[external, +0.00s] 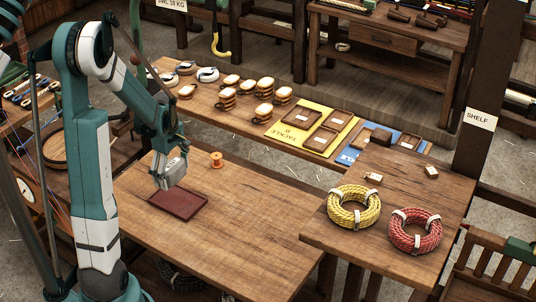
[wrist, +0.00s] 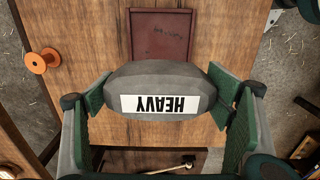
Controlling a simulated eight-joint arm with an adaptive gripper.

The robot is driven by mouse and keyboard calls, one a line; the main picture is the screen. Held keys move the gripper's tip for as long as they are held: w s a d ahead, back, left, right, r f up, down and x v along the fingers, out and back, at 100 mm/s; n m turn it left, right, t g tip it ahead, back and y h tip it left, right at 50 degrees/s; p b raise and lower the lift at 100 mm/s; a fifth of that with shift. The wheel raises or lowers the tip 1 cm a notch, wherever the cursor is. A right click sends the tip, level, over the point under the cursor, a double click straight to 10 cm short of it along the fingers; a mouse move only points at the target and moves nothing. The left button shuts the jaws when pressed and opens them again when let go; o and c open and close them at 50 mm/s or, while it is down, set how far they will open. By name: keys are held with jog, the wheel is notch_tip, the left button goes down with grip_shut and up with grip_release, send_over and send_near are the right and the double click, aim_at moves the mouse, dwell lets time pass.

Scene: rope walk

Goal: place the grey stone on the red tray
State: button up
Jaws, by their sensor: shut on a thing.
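The grey stone (wrist: 160,85) has a white label reading HEAVY, upside down in the wrist view. My gripper (wrist: 165,92) is shut on it, with a green-padded finger at each side. In the external view my gripper (external: 168,158) holds the stone (external: 172,173) above the table, over the far left part of the red tray. The dark red tray (external: 180,205) lies flat on the table and looks empty. In the wrist view the tray (wrist: 160,25) shows beyond the stone, which hides its near part.
An orange spool (external: 216,160) stands on the table (external: 240,225) behind the tray, near the stone. The table's right half is clear. Yellow (external: 354,207) and red (external: 415,231) rope coils lie on a side surface at right. Several wrapped bundles line the back bench.

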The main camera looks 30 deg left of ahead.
jog(key=b, duration=0.1)
send_over(177, 199)
jog(key=shift+s+d+f, duration=0.1)
jog(key=shift+f, duration=2.9)
jog(key=shift+f, duration=0.1)
jog(key=shift+f+b, duration=0.45)
jog(key=shift+f, duration=1.35)
jog(key=shift+f, duration=0.15)
jog(key=o, duration=1.4)
jog(key=shift+o, duration=0.2)
jog(key=shift+r, duration=0.2)
jog(key=shift+r+p, duration=1.1)
jog(key=shift+r, duration=4.9)
jog(key=shift+d+r, duration=0.1)
